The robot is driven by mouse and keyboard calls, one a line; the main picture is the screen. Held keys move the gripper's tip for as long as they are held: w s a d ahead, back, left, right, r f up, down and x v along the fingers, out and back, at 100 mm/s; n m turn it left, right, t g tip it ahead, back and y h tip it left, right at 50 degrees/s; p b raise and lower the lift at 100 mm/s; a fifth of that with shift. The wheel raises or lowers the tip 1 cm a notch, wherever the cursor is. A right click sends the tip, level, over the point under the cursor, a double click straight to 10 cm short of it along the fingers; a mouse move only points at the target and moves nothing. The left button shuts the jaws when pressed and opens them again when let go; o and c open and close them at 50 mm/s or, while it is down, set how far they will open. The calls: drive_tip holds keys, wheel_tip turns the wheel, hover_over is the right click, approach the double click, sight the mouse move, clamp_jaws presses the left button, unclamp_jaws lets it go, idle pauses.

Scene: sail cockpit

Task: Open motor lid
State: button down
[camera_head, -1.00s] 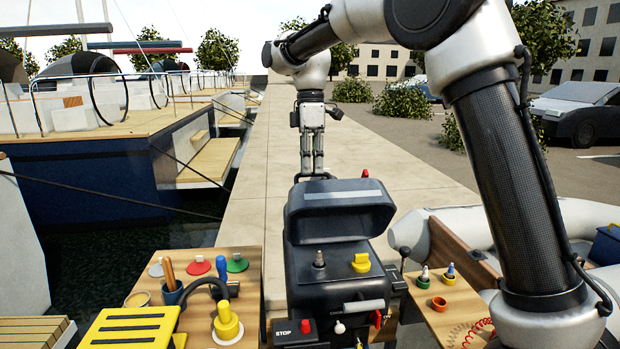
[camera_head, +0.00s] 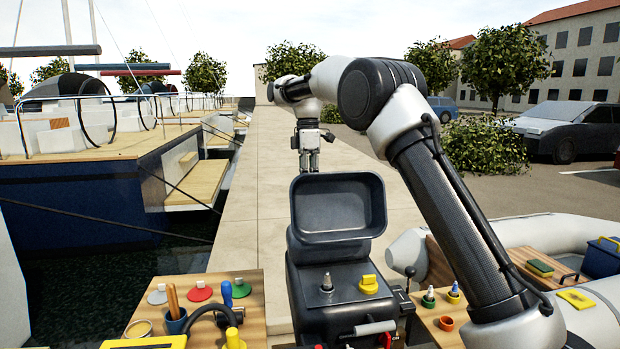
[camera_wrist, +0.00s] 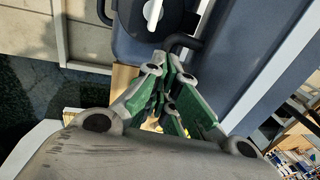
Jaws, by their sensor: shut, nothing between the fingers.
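The black motor lid (camera_head: 338,237) stands raised on its hinge at the back of the motor, its hollow inner side facing the head camera. The black motor body (camera_head: 348,312) is below it, with its top uncovered. A yellow knob (camera_head: 368,284) and a grey metal fitting (camera_head: 326,283) show on that top. My gripper (camera_head: 309,168) is shut and empty, pointing down just behind the lid's upper rim. Whether it touches the lid cannot be told. In the wrist view my gripper's green fingers (camera_wrist: 168,64) are together beside a dark motor part.
A wooden board (camera_head: 248,300) with tools and coloured caps lies left of the motor. A small board with bottles (camera_head: 429,297) and a grey inflatable boat (camera_head: 540,228) are at the right. Open quay paving (camera_head: 262,180) lies behind; water is at the left.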

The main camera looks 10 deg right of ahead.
drive_tip(key=shift+w+f, duration=0.1)
drive_tip(key=shift+f, duration=1.2)
drive_tip(key=c, duration=1.5)
unclamp_jaws()
drive_tip(key=shift+w+f, duration=0.15)
drive_tip(key=shift+w, duration=0.05)
drive_tip(key=shift+w+f, duration=0.1)
drive_tip(key=shift+w, duration=0.05)
drive_tip(key=shift+a, duration=0.1)
drive_tip(key=r, duration=0.3)
drive_tip(key=w+r, duration=0.1)
drive_tip(key=r, duration=0.5)
drive_tip(key=shift+w+r, duration=0.25)
